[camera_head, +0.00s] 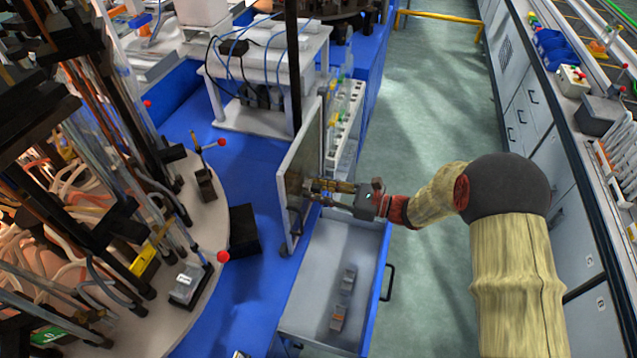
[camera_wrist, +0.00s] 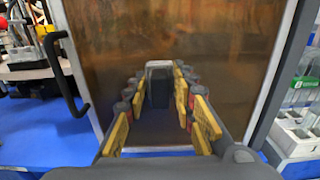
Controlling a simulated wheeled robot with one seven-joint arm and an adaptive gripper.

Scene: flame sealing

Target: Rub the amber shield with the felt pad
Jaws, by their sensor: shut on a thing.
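The amber shield (camera_wrist: 185,40) is an upright, see-through brown panel in a pale frame. It fills the middle of the wrist view, and in the head view the shield (camera_head: 297,178) is seen nearly edge-on. My gripper (camera_wrist: 160,95) has yellow-lined fingers and is shut on a small grey block, which I take to be the felt pad (camera_wrist: 159,70). The pad is in front of the shield's lower middle; I cannot tell whether it touches. In the head view my gripper (camera_head: 308,187) is at the shield's right face, and the pad is hidden there.
A round machine with tubes and red-knobbed levers (camera_head: 222,257) stands left of the shield. A bottle rack (camera_head: 345,125) is behind. The green floor (camera_head: 430,270) at right is clear.

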